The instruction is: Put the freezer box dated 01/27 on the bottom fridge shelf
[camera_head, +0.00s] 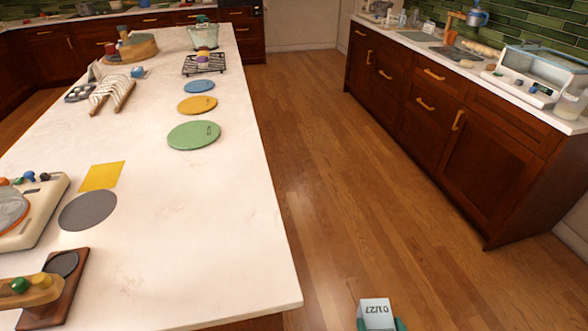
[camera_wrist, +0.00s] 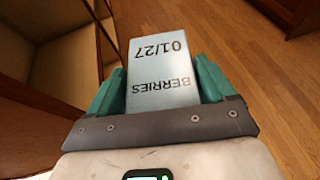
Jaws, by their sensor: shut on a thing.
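The freezer box (camera_wrist: 160,70) is a pale grey-white box. Its top reads "01/27" and "BERRIES", upside down in the wrist view. My gripper (camera_wrist: 160,88) has teal fingers shut on the box's two sides. In the head view the box (camera_head: 376,308) shows at the bottom edge, low over the floor, with my gripper's teal fingers (camera_head: 378,324) beside it. The fridge and its bottom shelf cannot be made out for certain in either view.
A long white-topped island (camera_head: 225,230) runs along the left with mats and dishes on it. Dark wood cabinets (camera_head: 450,130) line the right. The wood floor (camera_head: 340,180) between them is clear. An open brown compartment (camera_wrist: 50,50) lies left of the box in the wrist view.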

